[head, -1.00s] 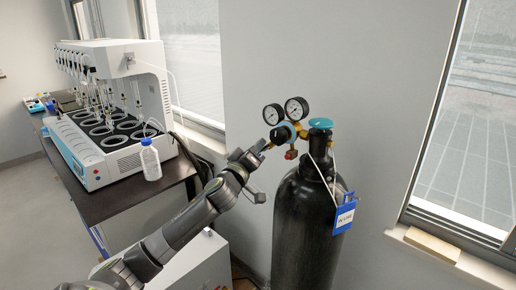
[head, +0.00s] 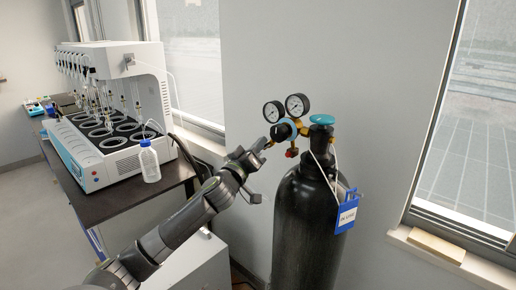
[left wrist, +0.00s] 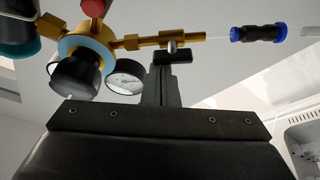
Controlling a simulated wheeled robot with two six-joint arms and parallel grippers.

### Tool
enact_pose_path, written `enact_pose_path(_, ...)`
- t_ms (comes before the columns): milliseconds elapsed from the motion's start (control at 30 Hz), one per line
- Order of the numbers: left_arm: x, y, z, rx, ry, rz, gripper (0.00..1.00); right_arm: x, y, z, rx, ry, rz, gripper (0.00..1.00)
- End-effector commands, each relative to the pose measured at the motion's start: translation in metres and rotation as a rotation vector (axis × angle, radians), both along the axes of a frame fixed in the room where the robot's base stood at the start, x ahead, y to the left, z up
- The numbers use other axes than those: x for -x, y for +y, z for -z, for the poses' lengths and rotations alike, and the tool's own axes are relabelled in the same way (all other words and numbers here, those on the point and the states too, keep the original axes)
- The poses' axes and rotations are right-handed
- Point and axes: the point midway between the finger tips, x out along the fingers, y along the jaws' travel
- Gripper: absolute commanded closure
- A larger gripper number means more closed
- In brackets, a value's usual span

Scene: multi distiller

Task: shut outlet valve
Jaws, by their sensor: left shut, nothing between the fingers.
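The outlet valve has a black bar handle (left wrist: 173,57) on a silver stem, set on the brass outlet pipe of the regulator in the left wrist view. The regulator (head: 284,130) has a blue ring and sits at the top of the black gas cylinder (head: 303,225). My left gripper (head: 264,144) is beside the regulator's left side in the head view. In the left wrist view my left gripper (left wrist: 162,72) is shut and empty, its tips right by the black handle. I cannot tell whether they touch it. My right gripper is out of view.
Two gauges (head: 297,105) stand above the regulator, and a teal handwheel (head: 322,119) tops the cylinder. A blue tag (head: 346,213) hangs from it. A black-and-blue hose fitting (left wrist: 257,33) is near the outlet. A distiller (head: 122,85) and bottle (head: 150,161) stand on the left bench.

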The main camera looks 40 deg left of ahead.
Motion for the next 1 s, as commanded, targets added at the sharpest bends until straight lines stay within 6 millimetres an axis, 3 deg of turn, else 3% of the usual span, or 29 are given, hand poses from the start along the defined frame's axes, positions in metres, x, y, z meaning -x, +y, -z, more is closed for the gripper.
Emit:
enact_pose_path(600,0.000,-0.004,0.004,-0.298,-0.024,0.000,1.00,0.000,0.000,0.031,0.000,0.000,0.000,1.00)
enact_pose_path(1000,0.001,-0.007,0.004,-0.526,-0.040,0.001,1.00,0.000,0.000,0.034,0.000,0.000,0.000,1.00)
